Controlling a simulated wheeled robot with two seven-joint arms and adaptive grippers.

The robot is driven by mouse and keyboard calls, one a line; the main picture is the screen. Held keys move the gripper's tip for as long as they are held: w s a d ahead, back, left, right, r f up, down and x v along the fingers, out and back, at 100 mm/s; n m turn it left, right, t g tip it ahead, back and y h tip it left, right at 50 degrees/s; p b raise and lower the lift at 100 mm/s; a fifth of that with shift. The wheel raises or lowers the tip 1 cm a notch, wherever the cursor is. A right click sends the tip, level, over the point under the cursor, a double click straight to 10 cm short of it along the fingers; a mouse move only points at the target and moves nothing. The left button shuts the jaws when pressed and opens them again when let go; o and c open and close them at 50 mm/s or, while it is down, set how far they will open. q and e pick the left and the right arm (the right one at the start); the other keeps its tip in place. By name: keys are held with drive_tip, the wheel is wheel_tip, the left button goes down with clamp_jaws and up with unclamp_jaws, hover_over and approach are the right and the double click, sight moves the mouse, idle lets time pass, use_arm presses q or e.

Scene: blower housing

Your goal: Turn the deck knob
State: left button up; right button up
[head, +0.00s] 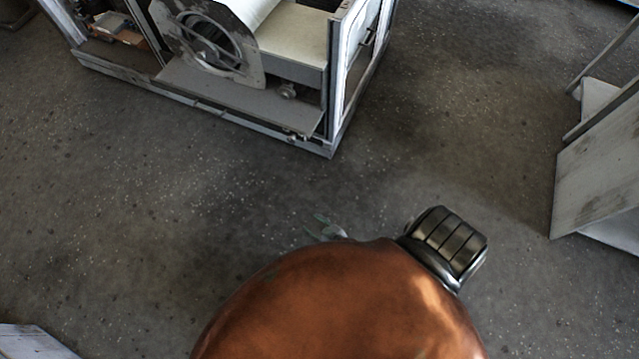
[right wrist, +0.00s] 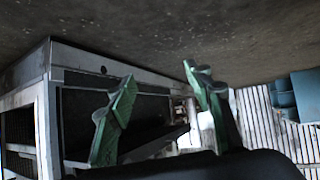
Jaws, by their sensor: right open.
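The deck knob (head: 287,90) looks like a small grey knob on the blower housing's lower deck (head: 240,97), under the pale box beside the round blower. I cannot pick out the knob for certain in that view. My left gripper is not in view.
The housing frame (head: 332,150) has a near corner post at its right. Grey panels (head: 600,165) stand at the right edge. The speckled floor (head: 460,120) between them is clear. In the right wrist view, a blue container (right wrist: 305,95) and a slatted surface (right wrist: 265,115) lie at the right.

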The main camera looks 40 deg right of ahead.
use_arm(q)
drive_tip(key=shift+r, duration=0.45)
use_arm(e)
drive_tip(key=shift+s+f+g, duration=0.25)
drive_tip(key=shift+s+f, duration=0.1)
drive_tip(key=shift+s, duration=0.45)
drive_tip(key=shift+s+f+g, duration=0.25)
drive_tip(key=shift+s+f, duration=0.05)
drive_tip(key=shift+s, duration=0.45)
